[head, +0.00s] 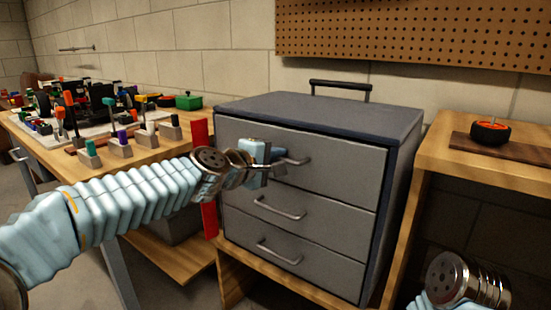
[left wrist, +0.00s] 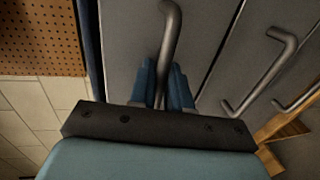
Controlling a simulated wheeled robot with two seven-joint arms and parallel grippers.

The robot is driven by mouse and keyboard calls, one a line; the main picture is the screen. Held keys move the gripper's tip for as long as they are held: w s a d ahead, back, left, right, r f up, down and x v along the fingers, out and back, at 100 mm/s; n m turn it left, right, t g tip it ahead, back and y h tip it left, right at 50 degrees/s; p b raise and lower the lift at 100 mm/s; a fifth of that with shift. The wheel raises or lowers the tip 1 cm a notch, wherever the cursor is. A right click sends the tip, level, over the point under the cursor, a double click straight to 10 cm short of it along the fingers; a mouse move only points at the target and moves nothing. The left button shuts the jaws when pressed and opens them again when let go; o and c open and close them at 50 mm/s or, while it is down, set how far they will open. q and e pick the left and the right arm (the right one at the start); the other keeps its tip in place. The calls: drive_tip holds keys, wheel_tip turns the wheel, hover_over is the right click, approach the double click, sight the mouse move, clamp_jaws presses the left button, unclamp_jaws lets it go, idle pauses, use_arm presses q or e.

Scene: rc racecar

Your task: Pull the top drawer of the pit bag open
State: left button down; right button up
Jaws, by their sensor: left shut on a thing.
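The pit bag (head: 402,150) is a grey cabinet with three drawers, a dark blue trim and a black carry handle on top. Its top drawer (head: 345,170) appears closed, its front level with the drawers below. My left gripper (head: 277,160) is at the top drawer's handle (head: 297,161), its fingers shut on the bar. In the left wrist view the two blue fingers (left wrist: 165,85) sit around the end of the curved metal handle (left wrist: 172,35). My right arm shows only in part at the lower right of the head view; its fingers are not visible.
A workbench (head: 150,158) on the left holds several small tools and blocks. A red upright panel (head: 200,133) stands beside the cabinet's left side. A wooden bench (head: 455,150) at the right carries a wheel (head: 490,132) on a dark board. Space in front of the drawers looks clear.

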use_arm(q)
drive_tip(key=f+b+v, duration=0.2)
drive_tip(key=v, duration=0.9)
drive_tip(key=f+b+v, duration=0.2)
drive_tip(key=v, duration=0.9)
drive_tip(key=shift+s+a+f+b, duration=0.3)
drive_tip(key=shift+s+a, duration=0.15)
drive_tip(key=shift+s, duration=0.15)
drive_tip(key=c, duration=1.4)
unclamp_jaws()
drive_tip(key=shift+o, duration=0.2)
drive_tip(key=shift+r, duration=0.1)
